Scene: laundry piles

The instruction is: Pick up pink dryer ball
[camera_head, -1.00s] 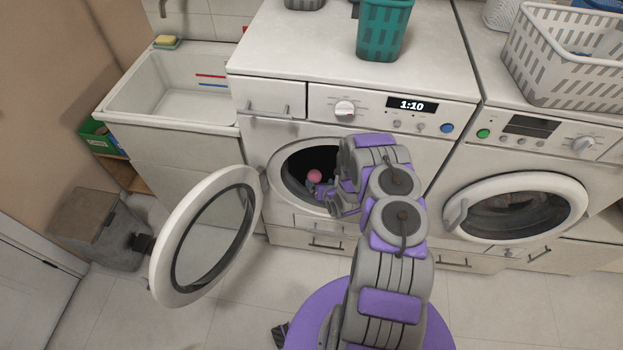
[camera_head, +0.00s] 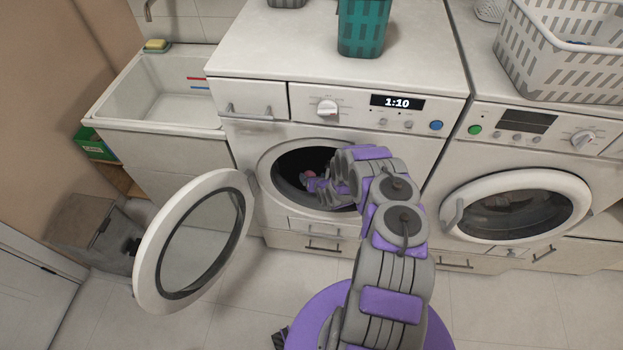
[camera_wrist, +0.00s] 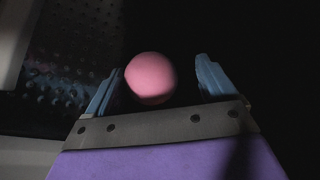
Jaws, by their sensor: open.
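The pink dryer ball (camera_wrist: 151,78) is round and smooth and shows between the two blue fingers of my gripper (camera_wrist: 160,82) in the wrist view. The fingers are open, one on each side of the ball, with a gap at the right finger. I cannot tell whether the left finger touches it. In the head view the ball (camera_head: 309,175) is a small, partly hidden pink spot inside the open washer drum (camera_head: 292,166). My gripper (camera_head: 312,183) reaches into the drum opening there.
The open round door (camera_head: 150,262) hangs to the left of the opening. A teal basket (camera_head: 362,28) stands on the washer. A second machine with a shut door (camera_head: 447,212) is at right. A sink (camera_head: 110,104) is at left. The drum's perforated wall (camera_wrist: 60,65) shows in the wrist view.

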